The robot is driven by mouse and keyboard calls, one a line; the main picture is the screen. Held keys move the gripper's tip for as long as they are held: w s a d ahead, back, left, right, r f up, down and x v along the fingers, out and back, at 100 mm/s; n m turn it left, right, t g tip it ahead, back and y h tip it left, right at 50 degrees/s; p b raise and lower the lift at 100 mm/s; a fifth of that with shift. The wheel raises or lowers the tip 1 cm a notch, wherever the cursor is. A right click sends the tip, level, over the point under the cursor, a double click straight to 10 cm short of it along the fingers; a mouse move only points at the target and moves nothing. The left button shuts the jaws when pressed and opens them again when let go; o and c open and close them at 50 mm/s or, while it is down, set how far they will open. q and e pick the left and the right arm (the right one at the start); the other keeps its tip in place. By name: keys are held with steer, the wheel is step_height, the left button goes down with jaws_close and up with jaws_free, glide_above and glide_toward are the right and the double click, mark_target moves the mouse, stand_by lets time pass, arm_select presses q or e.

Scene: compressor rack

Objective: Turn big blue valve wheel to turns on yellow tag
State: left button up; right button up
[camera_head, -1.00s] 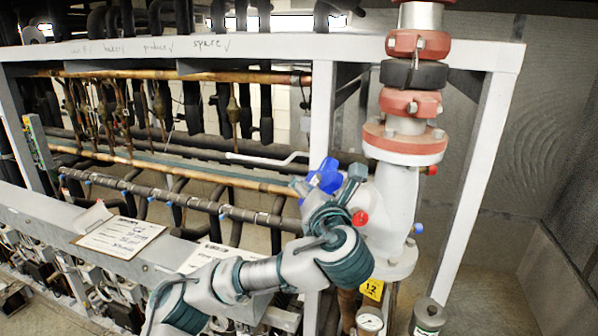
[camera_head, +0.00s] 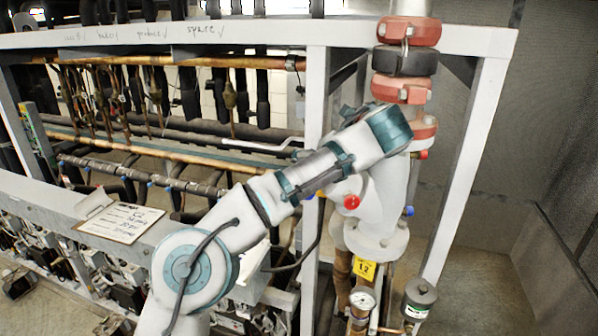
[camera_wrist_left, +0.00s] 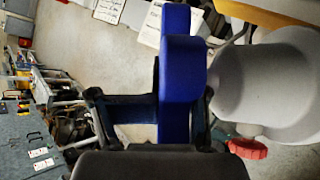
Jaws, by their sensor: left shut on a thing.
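The big blue valve wheel (camera_wrist_left: 180,75) stands edge-on in the middle of the left wrist view. My left gripper (camera_wrist_left: 152,98) is shut on it, with a dark finger on either side. In the head view my left arm comes up from the bottom and crosses in front of the white valve body (camera_head: 385,195), hiding the gripper and nearly all of the wheel. The yellow tag (camera_head: 365,269) hangs below the valve flange; its marking looks like 1 and 2, too small to read surely. My right gripper is not in view.
A red knob (camera_head: 351,202) sticks out of the valve body close to my arm. It also shows in the left wrist view (camera_wrist_left: 248,149). A pressure gauge (camera_head: 362,300) and a grey canister (camera_head: 419,297) stand below. White rack posts (camera_head: 318,100) flank the pipe.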

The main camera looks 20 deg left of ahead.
arm_select(q)
steer(key=shift+d+f+g, duration=0.25)
steer(key=shift+d+g, duration=0.05)
steer(key=shift+g, duration=0.2)
stand_by(0.3)
steer(key=o, duration=0.5)
steer(key=shift+w, duration=0.1)
